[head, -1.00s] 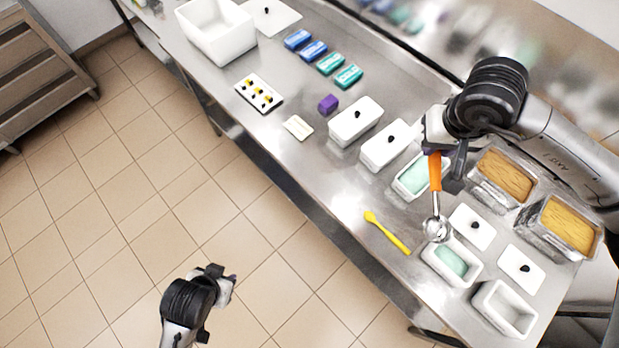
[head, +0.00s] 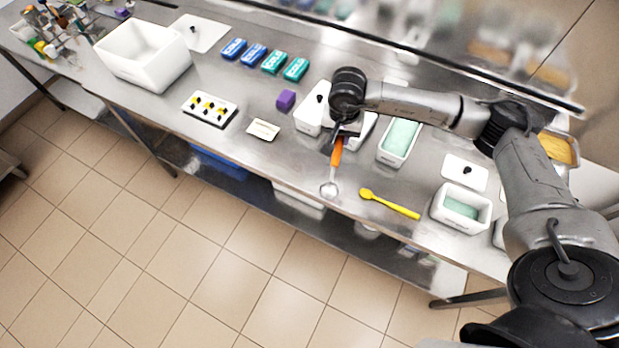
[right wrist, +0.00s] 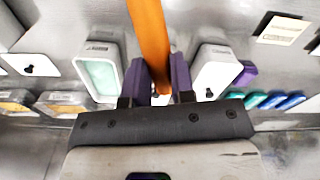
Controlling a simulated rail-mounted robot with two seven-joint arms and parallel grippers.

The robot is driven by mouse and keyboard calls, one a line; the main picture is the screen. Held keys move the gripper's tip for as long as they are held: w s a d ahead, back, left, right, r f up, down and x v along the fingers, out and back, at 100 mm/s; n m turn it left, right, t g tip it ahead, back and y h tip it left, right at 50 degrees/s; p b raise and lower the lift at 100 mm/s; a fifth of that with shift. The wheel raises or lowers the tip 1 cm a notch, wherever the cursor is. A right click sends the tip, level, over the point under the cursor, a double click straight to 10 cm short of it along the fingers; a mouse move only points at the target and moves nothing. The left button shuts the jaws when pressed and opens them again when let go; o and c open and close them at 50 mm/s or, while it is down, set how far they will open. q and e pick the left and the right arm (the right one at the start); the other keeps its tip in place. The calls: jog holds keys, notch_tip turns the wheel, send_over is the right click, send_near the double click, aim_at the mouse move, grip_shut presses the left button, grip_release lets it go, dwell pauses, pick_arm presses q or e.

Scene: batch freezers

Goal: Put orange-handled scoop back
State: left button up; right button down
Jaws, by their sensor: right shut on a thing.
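My right gripper (head: 341,132) is shut on the orange-handled scoop (head: 337,152) and holds it above the front part of the steel counter. The metal bowl of the scoop (head: 329,189) hangs down near the counter's front edge, left of the yellow spatula. In the right wrist view the purple fingers (right wrist: 159,82) pinch the orange handle (right wrist: 150,30); the bowl is out of that view. My left gripper is not in view.
White tubs with mint filling (head: 400,137) (head: 462,206) stand at the right. Several tools (head: 60,28) stand far left.

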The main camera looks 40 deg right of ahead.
jog(key=s+d+f+m+b, duration=0.2)
jog(key=d+f, duration=0.3)
jog(key=f, duration=0.1)
jog(key=m, duration=0.1)
send_over(319, 157)
notch_tip(319, 157, down, 7)
jog(key=shift+d+f, duration=0.1)
jog(key=shift+f, duration=1.9)
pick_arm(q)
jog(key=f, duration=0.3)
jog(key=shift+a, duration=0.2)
pick_arm(e)
jog(key=shift+f, duration=0.1)
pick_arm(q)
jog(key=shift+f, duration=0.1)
pick_arm(e)
jog(key=shift+f, duration=0.2)
jog(key=c, duration=1)
grip_release()
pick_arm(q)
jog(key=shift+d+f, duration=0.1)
pick_arm(e)
jog(key=shift+o, duration=0.2)
